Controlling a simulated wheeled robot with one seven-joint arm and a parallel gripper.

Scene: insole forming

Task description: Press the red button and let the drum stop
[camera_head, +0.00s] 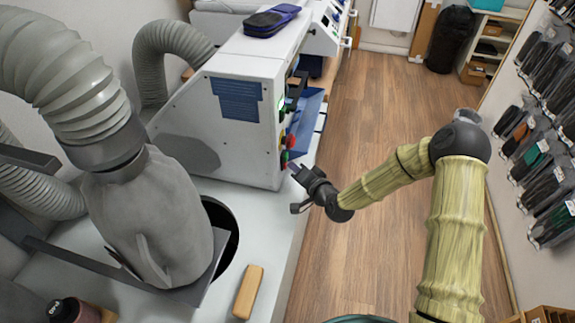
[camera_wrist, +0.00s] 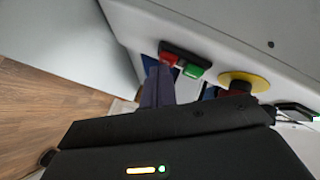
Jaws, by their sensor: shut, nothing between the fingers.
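The red button (camera_wrist: 170,54) sits beside a green button (camera_wrist: 193,71) in a dark housing on the white machine's panel. My gripper (camera_wrist: 160,72) is shut and empty. In the wrist view its fingertips overlap the area just below the red button; I cannot tell if they touch it. In the head view my gripper (camera_head: 293,168) is close to the lower front of the white machine (camera_head: 232,135), and the small coloured controls there are partly hard to separate. I cannot make out the drum or whether it turns.
The wooden floor (camera_head: 370,115) is open. Hanging packs line the right wall.

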